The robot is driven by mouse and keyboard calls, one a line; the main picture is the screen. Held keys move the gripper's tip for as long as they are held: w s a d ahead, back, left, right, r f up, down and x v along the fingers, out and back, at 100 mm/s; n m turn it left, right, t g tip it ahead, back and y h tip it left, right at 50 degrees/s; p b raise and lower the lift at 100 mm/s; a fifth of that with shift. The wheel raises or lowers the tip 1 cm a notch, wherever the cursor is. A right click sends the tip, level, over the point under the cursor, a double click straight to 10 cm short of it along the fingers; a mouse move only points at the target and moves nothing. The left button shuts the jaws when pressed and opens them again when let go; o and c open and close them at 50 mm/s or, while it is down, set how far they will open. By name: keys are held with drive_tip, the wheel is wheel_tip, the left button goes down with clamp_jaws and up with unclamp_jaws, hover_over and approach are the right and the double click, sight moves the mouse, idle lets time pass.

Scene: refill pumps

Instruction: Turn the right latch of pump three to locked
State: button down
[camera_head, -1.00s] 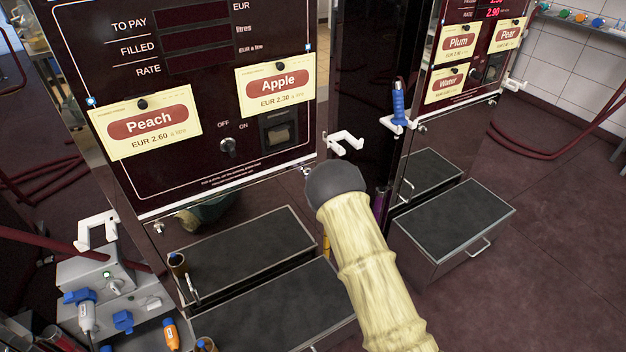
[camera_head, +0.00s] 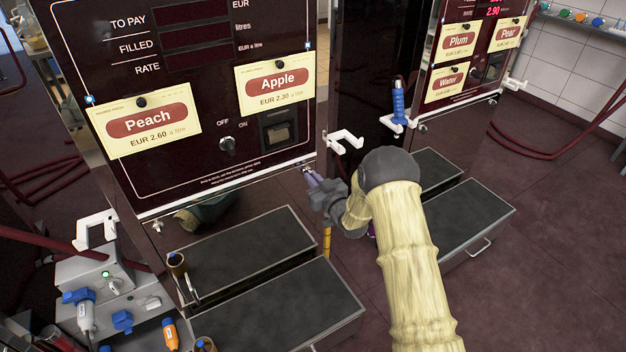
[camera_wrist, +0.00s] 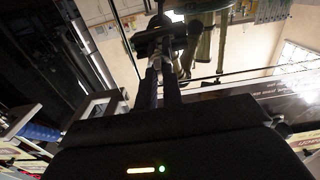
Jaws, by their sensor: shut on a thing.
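The pump with the Peach and Apple labels has a dark panel (camera_head: 215,105). Its right latch (camera_head: 306,168) is at the panel's lower right corner, mostly covered by my fingertips. My gripper (camera_head: 310,175) reaches this corner from the lower right and is shut on the latch. The wrist view shows the two fingers close together (camera_wrist: 161,62), their tips at a small metal part. Which way the latch is turned cannot be told. The left latch (camera_head: 158,226) hangs under the panel's lower left corner.
A second pump (camera_head: 465,60) with Plum, Pear and Water labels stands at the right. Dark-topped steps (camera_head: 285,305) lie below. A grey box with nozzles (camera_head: 95,285) is at lower left.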

drive_tip(key=shift+s+f, duration=0.1)
drive_tip(key=shift+f, duration=0.15)
drive_tip(key=c, duration=1.5)
unclamp_jaws()
drive_tip(key=shift+c, duration=0.2)
drive_tip(key=shift+r, duration=0.1)
drive_tip(key=v, duration=1.7)
drive_tip(key=shift+p, duration=0.4)
drive_tip(key=shift+s+d, duration=0.15)
